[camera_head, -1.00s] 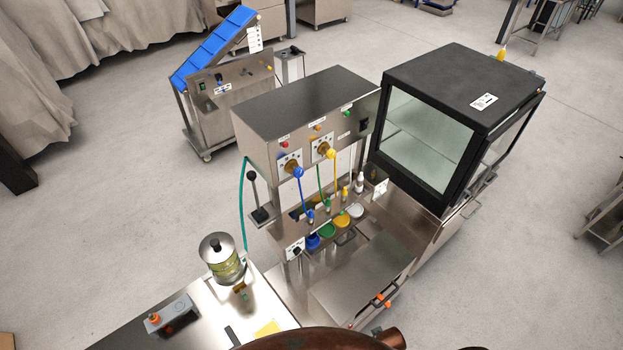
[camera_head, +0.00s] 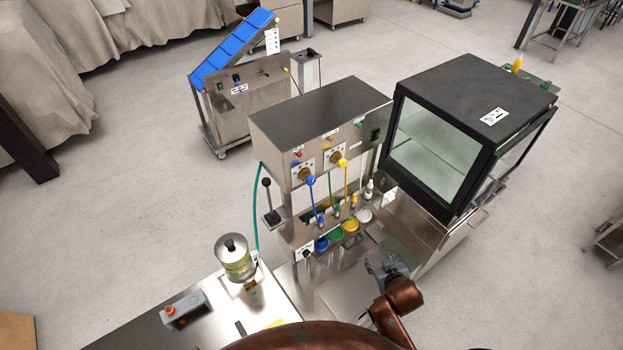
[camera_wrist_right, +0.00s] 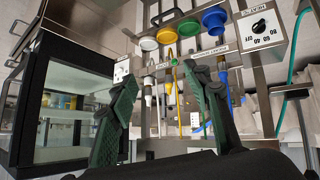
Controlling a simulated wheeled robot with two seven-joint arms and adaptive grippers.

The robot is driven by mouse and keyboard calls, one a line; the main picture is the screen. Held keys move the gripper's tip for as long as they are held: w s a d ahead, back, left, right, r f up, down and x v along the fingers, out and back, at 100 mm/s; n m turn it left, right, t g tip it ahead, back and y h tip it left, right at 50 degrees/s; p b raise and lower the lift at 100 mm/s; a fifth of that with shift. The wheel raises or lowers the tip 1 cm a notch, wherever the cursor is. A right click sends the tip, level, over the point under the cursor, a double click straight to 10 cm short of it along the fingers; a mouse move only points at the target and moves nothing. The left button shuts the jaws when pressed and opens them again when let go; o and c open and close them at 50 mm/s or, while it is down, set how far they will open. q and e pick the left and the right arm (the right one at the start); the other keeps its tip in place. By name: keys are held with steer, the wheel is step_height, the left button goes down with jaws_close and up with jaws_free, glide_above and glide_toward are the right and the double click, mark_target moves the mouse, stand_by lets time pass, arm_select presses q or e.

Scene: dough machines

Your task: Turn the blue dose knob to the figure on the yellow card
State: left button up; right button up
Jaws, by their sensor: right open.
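The blue knob (camera_head: 311,181) sits at a brass fitting on the left dial plate of the steel dosing machine (camera_head: 320,110). Its setting is too small to read. A blue hose runs down below it. Part of the yellow card (camera_head: 274,324) lies on the steel table at the bottom edge; its figure cannot be read. My right gripper (camera_head: 386,266) is in front of and below the machine, to the right of the knob, and apart from it. In the right wrist view its green fingers (camera_wrist_right: 163,92) are spread with nothing held. My left gripper is out of view.
Coloured funnels (camera_head: 335,233) sit in a shelf below the dials. A yellow knob (camera_head: 342,163) is beside the blue one. A glass-fronted cabinet (camera_head: 440,135) stands right, a lever (camera_head: 268,200) left. A jar (camera_head: 235,258) and a grey switch box (camera_head: 183,309) stand on the table.

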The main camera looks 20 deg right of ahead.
steer(key=w+a+r+n+t+y, duration=0.1)
steer(key=w+a+r+t, duration=0.2)
steer(key=w+r, duration=0.3)
steer(key=w+a+r+n+t+y, duration=0.1)
steer(key=w+a+r+t, duration=0.2)
steer(key=w, duration=0.5)
steer(key=n+t+y, duration=0.2)
steer(key=n+y, duration=0.3)
steer(key=y, duration=0.1)
glide_toward(312, 182)
steer(key=w, duration=0.3)
steer(key=x, duration=0.3)
steer(key=a+p+x, duration=0.1)
steer(key=x, duration=0.3)
steer(key=shift+s+r, duration=0.15)
steer(key=shift+w+a, duration=0.1)
steer(key=shift+w, duration=0.25)
steer(key=c, duration=1.2)
